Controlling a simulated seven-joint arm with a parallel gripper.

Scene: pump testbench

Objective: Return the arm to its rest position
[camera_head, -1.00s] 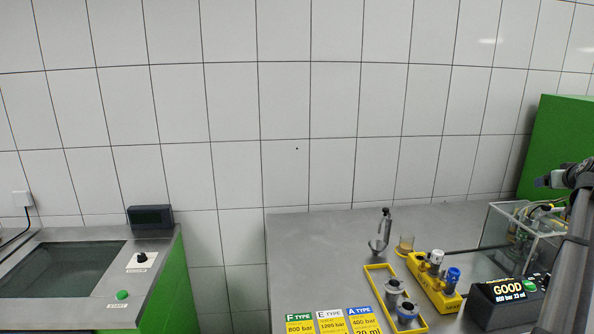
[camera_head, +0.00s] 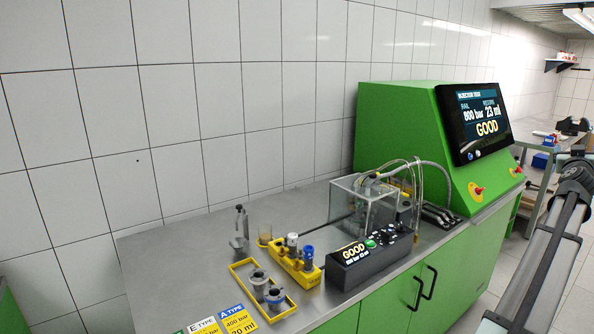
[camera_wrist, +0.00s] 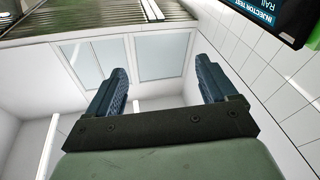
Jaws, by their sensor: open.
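My gripper (camera_wrist: 165,92) shows in the wrist view with its two dark fingers spread wide apart and nothing between them. It is open and empty, clear of any surface, with white walls, pale panes and part of the ceiling beyond it. In the head view, part of my arm (camera_head: 545,255) stands at the right edge, to the right of the green bench. I cannot make out the gripper's fingers in the head view.
The metal worktop (camera_head: 190,262) carries a yellow tray (camera_head: 240,272) with grey parts, a yellow rack (camera_head: 306,276), a black GOOD display box (camera_head: 365,262) and a clear tank (camera_head: 350,215). A green test machine (camera_head: 400,135) stands behind. Its screen (camera_head: 478,118) reads 800 bar, 23 ml, GOOD.

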